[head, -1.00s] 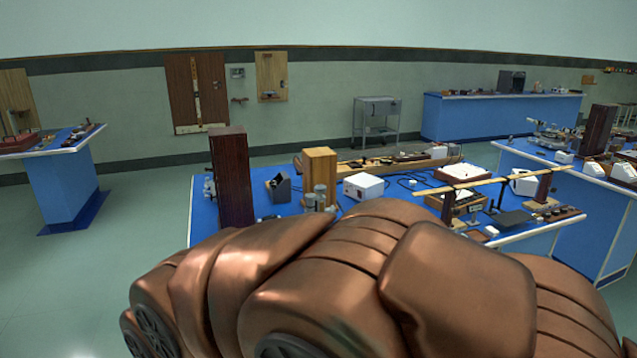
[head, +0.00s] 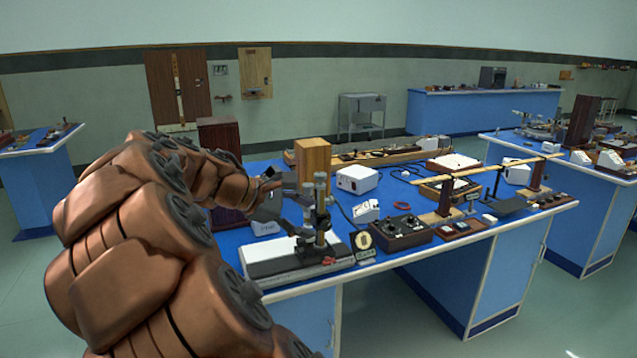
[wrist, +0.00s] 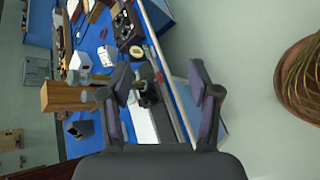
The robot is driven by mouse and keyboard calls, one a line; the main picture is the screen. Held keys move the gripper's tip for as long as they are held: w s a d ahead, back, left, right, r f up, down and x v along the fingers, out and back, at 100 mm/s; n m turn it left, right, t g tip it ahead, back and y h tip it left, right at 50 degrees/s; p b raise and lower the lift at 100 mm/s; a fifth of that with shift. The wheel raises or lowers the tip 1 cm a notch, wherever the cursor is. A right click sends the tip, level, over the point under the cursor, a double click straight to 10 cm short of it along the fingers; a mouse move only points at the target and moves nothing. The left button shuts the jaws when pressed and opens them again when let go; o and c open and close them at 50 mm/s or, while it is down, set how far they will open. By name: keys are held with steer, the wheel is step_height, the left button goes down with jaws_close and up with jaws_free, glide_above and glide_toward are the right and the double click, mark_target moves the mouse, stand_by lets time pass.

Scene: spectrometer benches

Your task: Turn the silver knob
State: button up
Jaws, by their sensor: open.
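A microscope-like instrument (head: 318,225) with silvery upright cylinders stands on a white-topped base (head: 285,258) at the near left of the blue bench. I cannot single out a silver knob on it for sure.
The blue bench (head: 225,238) also carries a wooden block (head: 313,163), a dark wooden box (head: 220,140), a white box (head: 357,180) and a black control box (head: 404,232). A thin wooden beam (head: 480,168) spans the right side. Floor is free in front of the bench.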

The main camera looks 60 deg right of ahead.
steer(key=w+d+r+n+g+h+b, duration=0.2)
steer(key=w+d+n+h, duration=0.15)
steer(key=w+d, duration=0.35)
steer(key=n+h+b, duration=0.2)
steer(key=n+h, duration=0.1)
steer(key=n, duration=0.3)
glide_toward(315, 176)
steer(key=x, duration=0.4)
steer(key=shift+p+x, duration=0.5)
steer(key=shift+x, duration=3.25)
steer(key=c, duration=1.2)
